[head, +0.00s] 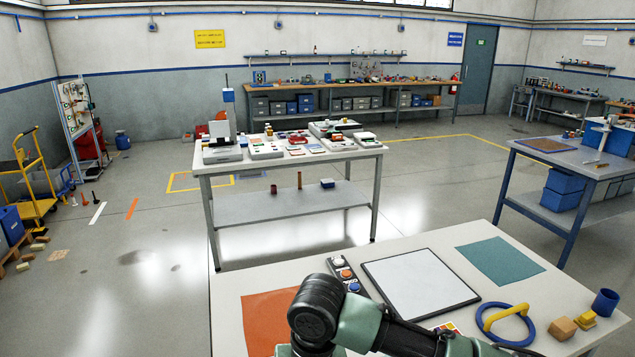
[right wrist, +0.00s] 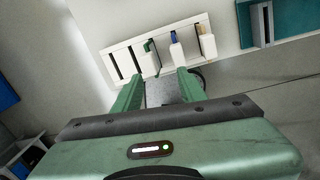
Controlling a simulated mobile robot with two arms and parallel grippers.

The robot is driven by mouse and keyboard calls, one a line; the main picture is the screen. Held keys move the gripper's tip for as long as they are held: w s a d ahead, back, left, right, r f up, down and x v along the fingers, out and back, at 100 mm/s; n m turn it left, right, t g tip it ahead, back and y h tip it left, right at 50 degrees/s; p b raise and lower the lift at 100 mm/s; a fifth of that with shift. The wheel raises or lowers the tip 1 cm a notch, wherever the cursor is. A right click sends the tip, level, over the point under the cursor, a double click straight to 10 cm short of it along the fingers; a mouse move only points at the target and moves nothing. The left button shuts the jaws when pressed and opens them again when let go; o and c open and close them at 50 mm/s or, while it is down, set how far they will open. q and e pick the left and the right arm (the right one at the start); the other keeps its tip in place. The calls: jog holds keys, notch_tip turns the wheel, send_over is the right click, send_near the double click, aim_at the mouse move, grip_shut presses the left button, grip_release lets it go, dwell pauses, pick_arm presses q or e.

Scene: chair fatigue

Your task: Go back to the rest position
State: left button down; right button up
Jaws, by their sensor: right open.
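My right gripper (right wrist: 158,88) shows in the right wrist view with its two green fingers apart and nothing between them. Beyond the fingertips is a white slotted panel (right wrist: 122,56) with small green, blue and tan parts on it; I cannot tell if the fingers touch it. In the head view a dark joint and green links of my arm reach over the near edge of the near table (head: 235,320). No gripper fingers show in the head view, and my left gripper is not seen.
The near table holds an orange mat (head: 262,312), a button box (head: 343,270), a white board (head: 420,288), a teal mat (head: 500,260), a blue ring (head: 507,325), wooden blocks (head: 561,328) and a blue cup (head: 606,302).

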jog(key=s+a+f+m+t+y, duration=0.15)
jog(key=s+f+m+y, duration=0.45)
jog(key=m, duration=1)
jog(key=s+d+f+m+t+h, duration=0.1)
jog(key=s+d+f+m+h, duration=0.1)
jog(key=s+d+m, duration=0.4)
jog(key=s+d+f+m+h, duration=0.2)
jog(key=s+d+m+h, duration=0.1)
jog(key=d+m, duration=0.55)
jog(key=s+d+f+m+t+h, duration=0.15)
jog(key=s+d+m, duration=0.35)
jog(key=d, duration=0.5)
notch_tip(320, 180, down, 30)
jog(key=s+g+b, duration=0.1)
jog(key=g+b, duration=0.1)
jog(key=s+d+f+g+b, duration=0.1)
jog(key=s+d+f, duration=0.1)
jog(key=s+f, duration=1.3)
jog(key=shift+s+d+f, duration=0.2)
jog(key=shift+s+d, duration=0.1)
jog(key=shift+s, duration=0.35)
jog(key=shift+h, duration=0.25)
